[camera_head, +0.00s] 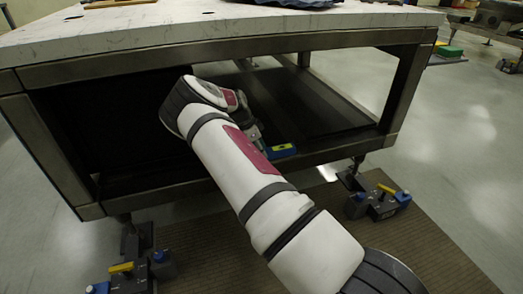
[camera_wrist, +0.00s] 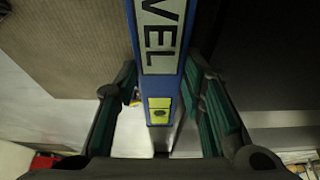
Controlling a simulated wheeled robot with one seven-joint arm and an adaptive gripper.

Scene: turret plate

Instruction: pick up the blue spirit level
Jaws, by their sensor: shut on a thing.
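The blue spirit level (camera_wrist: 158,88) has a pale label with dark letters reading "VEL" and a yellow vial window. In the wrist view it runs down the middle, between the two green-padded fingers of my gripper (camera_wrist: 163,68). My gripper is shut on it. In the head view, one blue and yellow end of the level (camera_head: 281,151) shows beside my gripper (camera_head: 258,138), at the front beam of the bench's lower shelf. My arm hides the rest of it. I cannot tell whether the level touches the beam.
The bench's dark lower shelf (camera_head: 315,108) lies behind the level, under the pale tabletop (camera_head: 150,30). A front leg (camera_head: 407,88) stands to the right of my arm. Grey and blue foot units with yellow parts (camera_head: 380,203) (camera_head: 128,275) sit on the floor near a brown mat (camera_head: 440,250).

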